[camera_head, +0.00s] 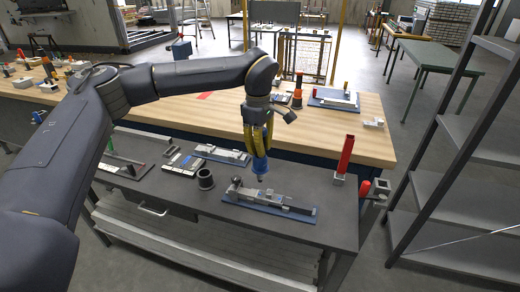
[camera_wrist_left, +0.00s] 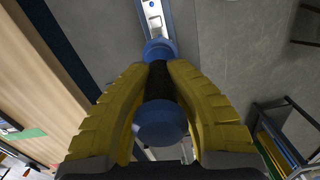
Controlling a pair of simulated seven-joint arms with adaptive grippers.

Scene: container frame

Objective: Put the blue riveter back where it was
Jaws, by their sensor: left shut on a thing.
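The blue riveter (camera_head: 261,166) hangs roughly upright below my left gripper (camera_head: 257,148), over the dark grey bench. Its yellow fingers are shut on the riveter. In the left wrist view, the riveter (camera_wrist_left: 160,118) has blue ends and a black middle, and the fingers of the left gripper (camera_wrist_left: 160,80) close on both sides of it. Its lower end is close to the fixture on a blue base plate (camera_head: 300,212); I cannot tell whether they touch. A dark round holder (camera_head: 205,180) stands open to the left. My right gripper is out of view.
A red-handled piece (camera_head: 345,157) stands upright at the bench's right end. A second blue plate with a fixture (camera_head: 222,154) and a tray of parts (camera_head: 183,164) lie to the left. A wooden table (camera_head: 350,137) runs behind. A metal rack (camera_head: 450,145) stands right.

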